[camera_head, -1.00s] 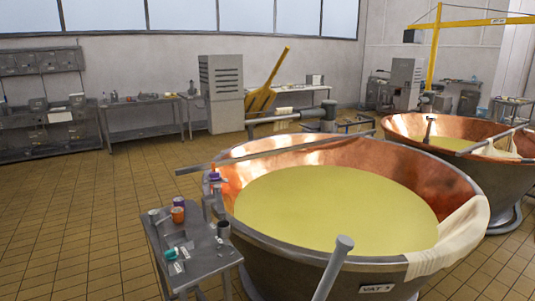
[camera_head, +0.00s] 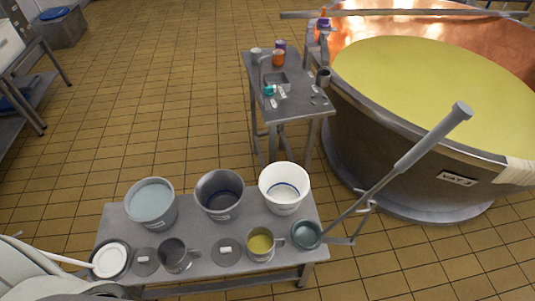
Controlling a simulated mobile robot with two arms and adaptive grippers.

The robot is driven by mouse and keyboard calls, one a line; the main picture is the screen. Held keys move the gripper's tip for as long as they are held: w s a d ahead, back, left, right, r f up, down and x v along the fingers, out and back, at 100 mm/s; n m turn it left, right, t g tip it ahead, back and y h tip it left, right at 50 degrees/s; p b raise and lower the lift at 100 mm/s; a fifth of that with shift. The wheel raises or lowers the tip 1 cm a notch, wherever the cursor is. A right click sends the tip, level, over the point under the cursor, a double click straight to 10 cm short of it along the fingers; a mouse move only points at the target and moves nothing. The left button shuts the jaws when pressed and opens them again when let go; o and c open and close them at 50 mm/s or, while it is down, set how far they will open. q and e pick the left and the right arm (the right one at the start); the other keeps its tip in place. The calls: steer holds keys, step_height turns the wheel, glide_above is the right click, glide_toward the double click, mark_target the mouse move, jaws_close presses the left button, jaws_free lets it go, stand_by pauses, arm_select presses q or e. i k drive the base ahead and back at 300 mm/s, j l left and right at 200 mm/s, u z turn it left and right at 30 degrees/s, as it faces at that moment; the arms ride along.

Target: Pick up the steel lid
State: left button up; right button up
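Two flat grey round lids with small pale handles lie on the front bench (camera_head: 195,270). One lid (camera_head: 140,269) is at the left, between a round white-topped vessel (camera_head: 110,259) and a steel jug (camera_head: 176,256). The other lid (camera_head: 219,258) is near the middle, between the steel jug and a jug of yellow liquid (camera_head: 260,244). I cannot tell from their look which one is the steel lid. Neither of my grippers shows in the head view.
Three buckets stand along the bench's back edge: one with pale liquid (camera_head: 151,202), one grey (camera_head: 221,194), one white (camera_head: 284,187). A long-handled ladle (camera_head: 400,172) leans at the right end. Behind are a small table (camera_head: 300,103) and a copper vat (camera_head: 370,130). Floor at left is open.

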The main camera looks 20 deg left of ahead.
mark_target(226, 252)
steer(key=k+j+u, duration=0.1)
steer(key=j+u, duration=0.25)
steer(key=l+u, duration=0.1)
steer(key=u, duration=0.4)
steer(key=k, duration=0.05)
